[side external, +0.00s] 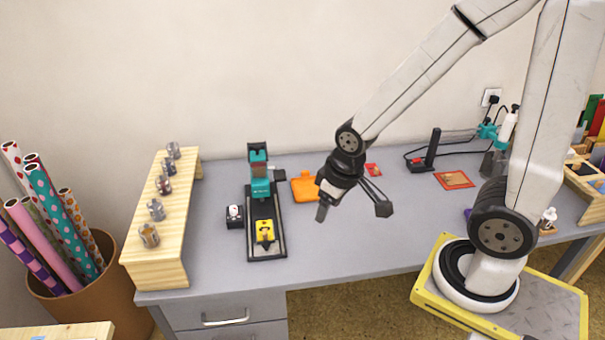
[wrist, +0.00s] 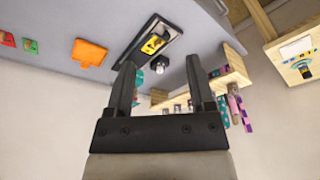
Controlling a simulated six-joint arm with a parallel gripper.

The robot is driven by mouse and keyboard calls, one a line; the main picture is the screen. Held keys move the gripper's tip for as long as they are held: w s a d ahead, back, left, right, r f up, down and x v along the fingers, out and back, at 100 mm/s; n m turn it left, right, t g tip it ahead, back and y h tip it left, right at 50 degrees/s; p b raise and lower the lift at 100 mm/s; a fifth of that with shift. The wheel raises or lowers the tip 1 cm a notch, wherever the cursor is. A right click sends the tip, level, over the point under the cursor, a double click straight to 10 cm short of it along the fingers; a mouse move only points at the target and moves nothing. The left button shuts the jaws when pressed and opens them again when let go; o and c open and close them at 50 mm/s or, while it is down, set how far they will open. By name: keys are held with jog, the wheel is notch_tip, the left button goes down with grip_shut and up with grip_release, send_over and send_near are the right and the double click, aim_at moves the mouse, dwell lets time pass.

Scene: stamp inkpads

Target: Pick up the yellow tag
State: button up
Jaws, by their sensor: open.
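A small yellow piece (side external: 265,231), the only yellow thing that could be the tag, sits on the front part of a long black base (side external: 277,240). Its markings are too small to read. In the wrist view the yellow piece (wrist: 153,45) shows beyond my fingertips, on the black base (wrist: 172,27). My gripper (side external: 352,212) is open and empty, above the desk and to the right of the base. In the wrist view my gripper (wrist: 158,66) has its two fingers wide apart with nothing between them.
A teal press head (side external: 260,187) stands over the back of the base. A small dark block with a white top (side external: 234,213) is close left. An orange flat piece (side external: 305,187) lies behind my gripper. A wooden shelf (side external: 158,250) with several metal tins borders the left; the front desk is clear.

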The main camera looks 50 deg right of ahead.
dwell(0.4)
jog(key=c, duration=0.4)
jog(key=shift+c, duration=0.2)
jog(key=shift+w, duration=0.1)
jog(key=m+g, duration=0.3)
jog(key=m, duration=0.6)
send_over(265, 232)
jog(key=f, duration=1.4)
jog(key=shift+s+f, duration=0.35)
jog(key=shift+f, duration=0.05)
jog(key=shift+w+f, duration=0.25)
jog(key=shift+f, duration=1.45)
